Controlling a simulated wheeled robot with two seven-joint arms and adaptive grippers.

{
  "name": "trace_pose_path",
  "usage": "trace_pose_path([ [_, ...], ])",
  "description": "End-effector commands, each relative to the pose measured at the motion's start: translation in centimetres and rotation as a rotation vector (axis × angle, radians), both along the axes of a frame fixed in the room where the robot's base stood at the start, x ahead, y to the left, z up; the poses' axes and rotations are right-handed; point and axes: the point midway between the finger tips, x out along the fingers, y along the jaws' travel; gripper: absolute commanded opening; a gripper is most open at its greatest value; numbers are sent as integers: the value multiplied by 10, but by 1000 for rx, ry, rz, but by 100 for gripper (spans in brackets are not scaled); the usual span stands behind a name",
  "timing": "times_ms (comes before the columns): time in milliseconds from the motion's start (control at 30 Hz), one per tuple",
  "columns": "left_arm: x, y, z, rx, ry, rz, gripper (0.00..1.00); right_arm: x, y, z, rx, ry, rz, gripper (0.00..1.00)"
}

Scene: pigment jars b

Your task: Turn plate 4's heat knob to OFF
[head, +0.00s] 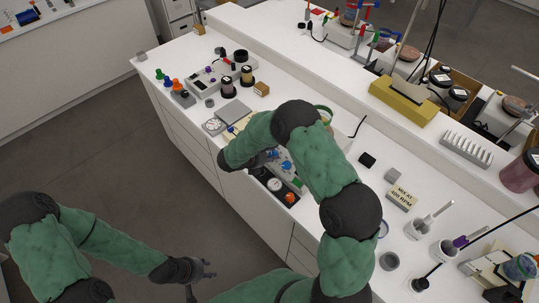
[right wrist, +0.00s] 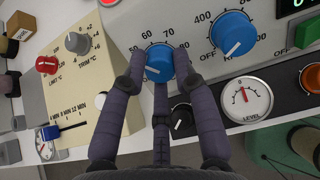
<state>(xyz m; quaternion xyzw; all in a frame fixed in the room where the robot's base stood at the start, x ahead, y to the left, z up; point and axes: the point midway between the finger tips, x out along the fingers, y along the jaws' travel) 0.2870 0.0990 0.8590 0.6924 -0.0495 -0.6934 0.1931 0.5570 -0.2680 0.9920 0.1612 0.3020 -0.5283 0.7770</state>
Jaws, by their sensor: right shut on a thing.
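In the right wrist view, my right gripper (right wrist: 160,85) has its fingers closed around a small blue knob (right wrist: 158,65) with a white pointer line, on a grey panel with a scale including 50, 60, 70 and 80. A larger blue knob (right wrist: 232,33) with a scale around 400 and 800 sits to its right, apart from the fingers. In the head view, my right arm hides much of the panel. My left gripper (head: 199,280) is open and empty, low over the floor in front of the bench.
Near the fingers are a black knob (right wrist: 182,121), a level gauge (right wrist: 245,101), and a cream box (right wrist: 78,85) with a red knob (right wrist: 47,65) and a grey knob (right wrist: 77,43). In the head view, jars and instruments line the white bench (head: 182,48).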

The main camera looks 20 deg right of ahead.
Motion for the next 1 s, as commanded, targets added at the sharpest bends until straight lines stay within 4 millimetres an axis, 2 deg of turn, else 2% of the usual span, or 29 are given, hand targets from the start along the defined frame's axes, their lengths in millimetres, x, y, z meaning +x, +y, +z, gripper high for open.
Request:
trace_pose_path([
  [1000, 0, 0, 30, 0, 0, 0, 40, 1, -2, 4, -229, 651, 672, 0],
])
